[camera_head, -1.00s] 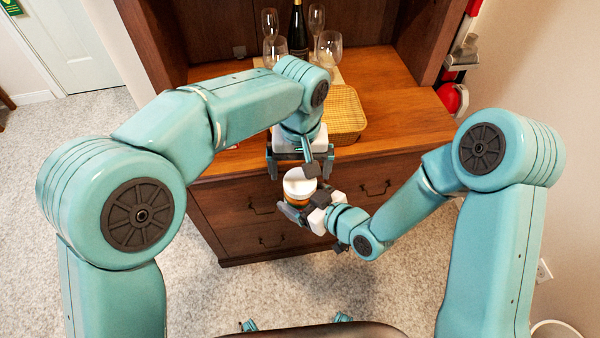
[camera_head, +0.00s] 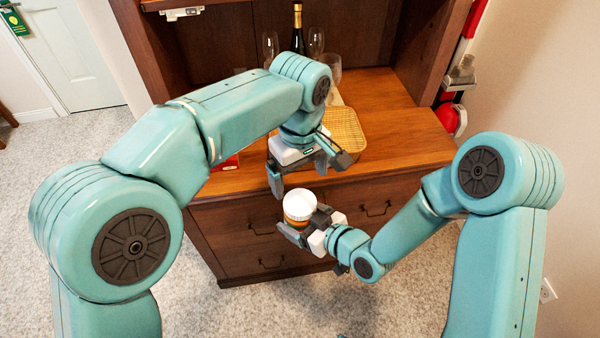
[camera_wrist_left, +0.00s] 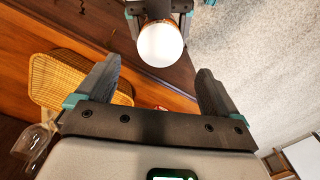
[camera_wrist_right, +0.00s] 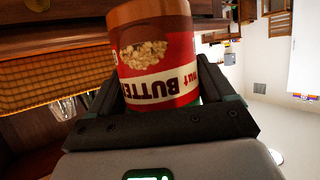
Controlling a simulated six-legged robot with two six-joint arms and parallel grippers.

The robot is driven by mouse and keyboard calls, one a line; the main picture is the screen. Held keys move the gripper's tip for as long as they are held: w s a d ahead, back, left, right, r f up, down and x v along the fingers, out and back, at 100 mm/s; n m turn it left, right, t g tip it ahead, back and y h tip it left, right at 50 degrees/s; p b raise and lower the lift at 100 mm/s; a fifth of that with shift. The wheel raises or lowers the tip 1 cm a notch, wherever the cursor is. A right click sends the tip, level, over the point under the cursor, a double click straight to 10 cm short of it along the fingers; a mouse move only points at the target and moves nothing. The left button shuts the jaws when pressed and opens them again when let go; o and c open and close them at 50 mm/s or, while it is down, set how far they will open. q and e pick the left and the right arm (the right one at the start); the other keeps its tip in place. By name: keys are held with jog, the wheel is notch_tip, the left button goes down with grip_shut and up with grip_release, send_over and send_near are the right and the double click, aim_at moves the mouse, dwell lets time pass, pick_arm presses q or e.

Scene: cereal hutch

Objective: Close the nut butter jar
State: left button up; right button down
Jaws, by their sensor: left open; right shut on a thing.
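The nut butter jar (camera_head: 297,223) is upright in front of the cabinet, with a white lid (camera_head: 299,204) on its top. I cannot tell how tightly the lid sits. My right gripper (camera_head: 303,226) is shut around the jar's body. The jar's red label (camera_wrist_right: 165,70) shows between its fingers in the right wrist view, where the lid is out of frame. My left gripper (camera_head: 308,172) is open and empty, just above and behind the lid, not touching it. In the left wrist view the round lid (camera_wrist_left: 160,44) lies beyond the open fingertips.
The wooden cabinet (camera_head: 400,150) stands close behind the grippers. On its top are a wicker basket (camera_head: 346,135), a dark bottle (camera_head: 298,35) and several glasses (camera_head: 271,48). Carpeted floor below and in front of the cabinet is open.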

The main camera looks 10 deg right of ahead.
aim_at(300, 201)
pick_arm(q)
jog(key=shift+f, duration=0.1)
jog(key=shift+f, duration=3.95)
jog(key=c, duration=1.1)
jog(key=m, duration=0.6)
jog(key=shift+m, duration=0.3)
jog(key=o, duration=1.2)
